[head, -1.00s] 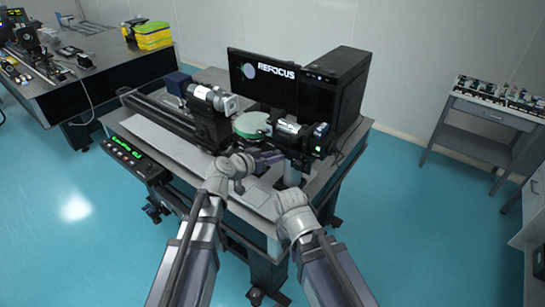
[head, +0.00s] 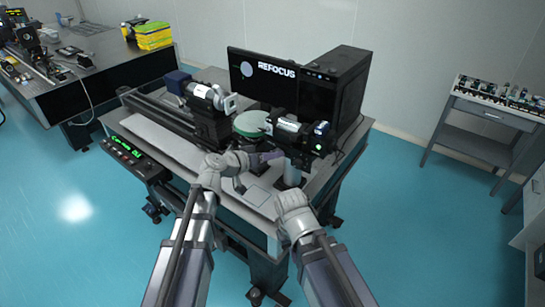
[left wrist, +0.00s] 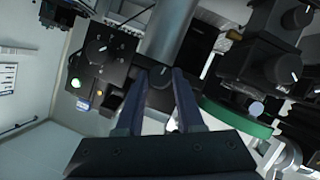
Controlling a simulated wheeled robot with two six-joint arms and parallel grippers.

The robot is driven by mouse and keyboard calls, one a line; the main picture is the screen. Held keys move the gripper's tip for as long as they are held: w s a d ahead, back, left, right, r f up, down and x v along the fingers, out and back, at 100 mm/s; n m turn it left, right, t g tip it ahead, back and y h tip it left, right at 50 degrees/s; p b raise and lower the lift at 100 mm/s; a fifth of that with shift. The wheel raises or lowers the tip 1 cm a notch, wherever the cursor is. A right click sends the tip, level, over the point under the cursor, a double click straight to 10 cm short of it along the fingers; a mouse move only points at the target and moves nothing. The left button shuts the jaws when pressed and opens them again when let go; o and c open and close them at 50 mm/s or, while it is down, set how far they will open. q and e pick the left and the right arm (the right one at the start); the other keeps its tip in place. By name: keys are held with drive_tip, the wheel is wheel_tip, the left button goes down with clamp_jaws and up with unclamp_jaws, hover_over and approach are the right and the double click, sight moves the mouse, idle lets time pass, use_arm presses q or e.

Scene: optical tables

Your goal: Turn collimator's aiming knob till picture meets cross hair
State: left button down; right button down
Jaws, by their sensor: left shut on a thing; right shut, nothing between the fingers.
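The monitor (head: 249,88) at the back of the table shows a plain grey round picture and the word REFOCUS; I cannot make out a cross hair. A black and silver tube instrument (head: 290,126) stands on a post right of the green disc; I take it for the collimator. My left gripper (head: 270,157) is below it. In the left wrist view my left gripper (left wrist: 158,85) has its fingertips around a small dark part, likely the aiming knob, mostly hidden beside a grey post (left wrist: 165,32). My right gripper (head: 291,196) is lower, near the table's front edge, its fingers hard to see.
A second tube instrument (head: 207,99) sits on a black rail at left. The green disc (head: 252,124) lies between the instruments. A black computer case (head: 338,88) stands at back right. A control box (head: 127,153) with green digits hangs at the table's left edge.

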use_arm(q)
drive_tip(key=n+h+b, duration=0.2)
drive_tip(key=n, duration=0.1)
drive_tip(key=shift+a+f+g, duration=0.1)
drive_tip(key=shift+f+g, duration=0.1)
drive_tip(key=shift+g, duration=0.1)
drive_tip(key=shift+n, duration=0.4)
drive_tip(key=c, duration=0.5)
unclamp_jaws()
drive_tip(key=shift+p+v, duration=0.75)
drive_tip(key=shift+v, duration=3.2)
drive_tip(key=shift+w, duration=0.1)
